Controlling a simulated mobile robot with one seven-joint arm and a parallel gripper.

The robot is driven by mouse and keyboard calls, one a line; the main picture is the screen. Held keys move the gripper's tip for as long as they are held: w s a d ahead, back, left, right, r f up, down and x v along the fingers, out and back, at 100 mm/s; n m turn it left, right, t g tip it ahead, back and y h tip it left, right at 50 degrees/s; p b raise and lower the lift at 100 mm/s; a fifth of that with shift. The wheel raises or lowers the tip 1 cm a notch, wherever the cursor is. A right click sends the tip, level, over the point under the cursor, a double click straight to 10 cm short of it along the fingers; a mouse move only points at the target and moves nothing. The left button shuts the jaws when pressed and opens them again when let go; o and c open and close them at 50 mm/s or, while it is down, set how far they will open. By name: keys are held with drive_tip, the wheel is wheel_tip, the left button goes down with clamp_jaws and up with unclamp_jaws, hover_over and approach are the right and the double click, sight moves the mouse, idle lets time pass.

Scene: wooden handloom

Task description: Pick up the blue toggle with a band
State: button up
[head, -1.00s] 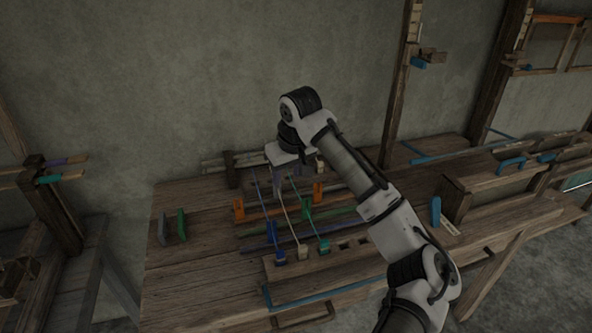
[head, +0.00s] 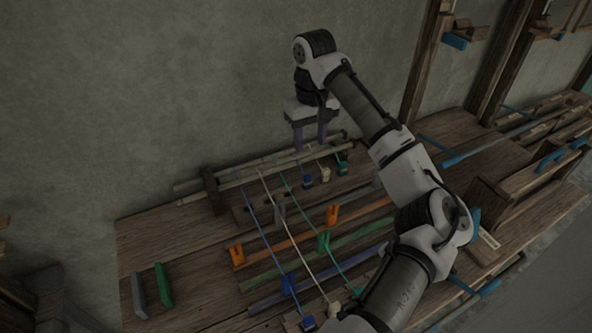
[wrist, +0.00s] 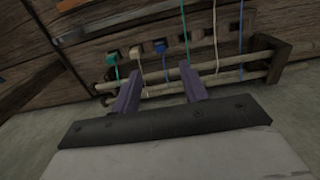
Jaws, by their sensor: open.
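A small blue toggle (head: 307,182) sits at the back of the wooden bench, left of a cream toggle (head: 325,174) and a green one (head: 343,168). Whether it bears a band is too small to tell. My gripper (head: 310,147) points down above and behind it, open and empty, apart from it. In the wrist view, the blue toggle (wrist: 159,46) shows beyond the gap between the purple fingers (wrist: 158,78), with the cream toggle (wrist: 136,51) and green toggle (wrist: 113,57) to its left. Another blue toggle (head: 308,323) is at the front, near my arm.
Two pale horizontal rods (head: 235,180) run along the back of the bench near the gripper. Blue, white and green cords stretch across the bench past orange clips (head: 237,255) and bars. Grey and green blocks (head: 164,285) stand at left. The wall is behind.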

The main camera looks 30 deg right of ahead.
hover_over(308, 177)
wheel_tip(308, 177, down, 8)
drive_tip(key=shift+f+p, duration=1)
drive_tip(key=shift+f, duration=1.85)
clamp_jaws()
drive_tip(key=shift+r, duration=0.1)
wheel_tip(308, 177, up, 19)
drive_tip(key=b, duration=0.3)
